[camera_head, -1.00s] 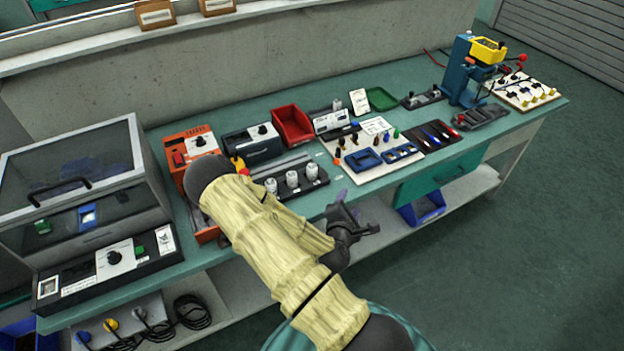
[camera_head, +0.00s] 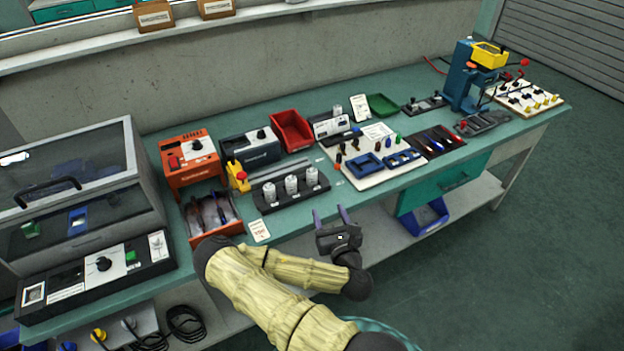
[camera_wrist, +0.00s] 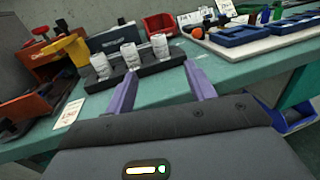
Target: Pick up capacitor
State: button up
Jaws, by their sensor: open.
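Three white cylindrical capacitors, left (camera_head: 269,193), middle (camera_head: 291,184) and right (camera_head: 312,177), stand upright in a row in a black holder (camera_head: 281,205) near the bench's front edge. In the wrist view the left (camera_wrist: 100,66), middle (camera_wrist: 130,56) and right (camera_wrist: 160,46) capacitors show beyond my fingers. My gripper (camera_head: 331,215) is open and empty, in front of the bench edge and apart from the capacitors. Its two purple fingers (camera_wrist: 160,90) point toward the bench, with the right capacitor roughly in line with the gap between them.
An orange tray of tools (camera_head: 213,216) and a yellow device (camera_head: 237,176) stand left of the holder. A red bin (camera_head: 292,130) is behind it. A white board with blue trays (camera_head: 368,165) lies to the right. A bare green strip (camera_head: 340,196) fronts the holder.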

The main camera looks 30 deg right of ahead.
aim_at(314, 178)
jog(key=shift+w+d+b, duration=0.25)
jog(key=shift+w+b, duration=0.35)
jog(key=shift+w, duration=0.5)
jog(key=shift+w+d+b, duration=0.2)
jog(key=shift+w+b, duration=0.4)
jog(key=shift+w, duration=0.45)
jog(key=w, duration=0.4)
jog(key=w+d+p, duration=0.1)
jog(key=w, duration=0.1)
jog(key=shift+w+d, duration=0.1)
jog(key=shift+w, duration=0.55)
jog(key=shift+w+d+f, duration=0.15)
jog(key=shift+w+d, duration=0.05)
jog(key=shift+w, duration=1.1)
jog(key=shift+w+d+f, duration=0.1)
jog(key=shift+w+d, duration=0.1)
jog(key=shift+w, duration=1.05)
